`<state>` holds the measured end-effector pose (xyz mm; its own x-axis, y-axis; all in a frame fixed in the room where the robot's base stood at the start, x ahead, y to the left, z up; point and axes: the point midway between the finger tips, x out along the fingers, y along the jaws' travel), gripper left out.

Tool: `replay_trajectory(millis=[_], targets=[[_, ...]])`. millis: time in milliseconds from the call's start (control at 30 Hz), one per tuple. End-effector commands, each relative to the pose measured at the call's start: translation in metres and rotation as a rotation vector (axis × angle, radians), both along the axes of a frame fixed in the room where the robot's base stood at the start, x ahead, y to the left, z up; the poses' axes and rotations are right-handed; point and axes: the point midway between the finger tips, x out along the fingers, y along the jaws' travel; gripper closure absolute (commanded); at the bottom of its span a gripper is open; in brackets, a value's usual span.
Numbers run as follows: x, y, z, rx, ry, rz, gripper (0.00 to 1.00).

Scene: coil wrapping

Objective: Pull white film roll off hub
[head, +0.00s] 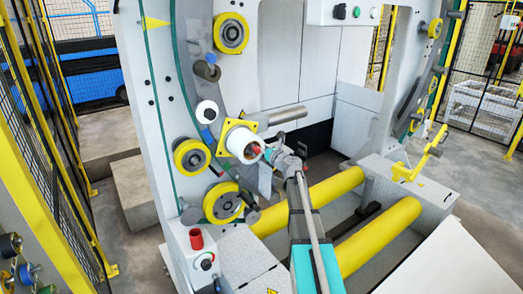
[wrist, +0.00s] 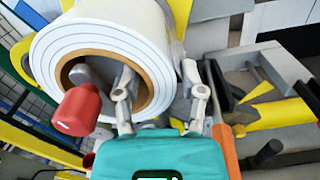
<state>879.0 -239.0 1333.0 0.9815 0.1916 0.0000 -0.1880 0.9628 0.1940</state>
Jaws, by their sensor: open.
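The white film roll (head: 236,141) sits on its hub in front of a yellow square plate on the machine's upright panel. In the wrist view the roll (wrist: 142,38) fills the upper left, with a brown core and a red-tipped hub part (wrist: 78,111) sticking out of its centre. My gripper (head: 272,152) is at the roll's front face. In the wrist view my gripper (wrist: 158,72) is open: one finger lies at the core opening, the other beyond the roll's right outer edge. I cannot tell whether either finger touches the roll.
Yellow-rimmed rollers (head: 192,158) surround the roll on the panel. Two long yellow rollers (head: 375,237) lie low to the right. Yellow fence posts (head: 48,190) stand at the left.

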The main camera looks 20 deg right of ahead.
Motion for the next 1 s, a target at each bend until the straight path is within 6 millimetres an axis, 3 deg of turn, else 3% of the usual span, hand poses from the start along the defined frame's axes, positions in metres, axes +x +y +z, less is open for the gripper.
replay_trajectory(millis=[133, 400, 433, 533, 567, 700, 767, 1000], targets=[[-0.0002, -0.0001, 0.0000, 0.000, 0.000, 0.000, 0.48], [-0.0003, -0.0004, 0.0000, 0.000, 0.000, 0.000, 0.98], [-0.0003, -0.0004, 0.0000, 0.000, 0.000, 0.000, 1.00], [-0.0003, -0.0005, 0.0000, 0.000, 0.000, 0.000, 1.00], [-0.0003, -0.0006, 0.0000, 0.001, 0.000, 0.000, 0.66], [-0.0004, -0.0006, 0.0001, 0.001, 0.000, -0.001, 0.92], [-0.0004, -0.0006, 0.0001, 0.001, 0.000, -0.001, 1.00], [-0.0008, -0.0008, 0.0006, 0.004, -0.001, 0.000, 1.00]])
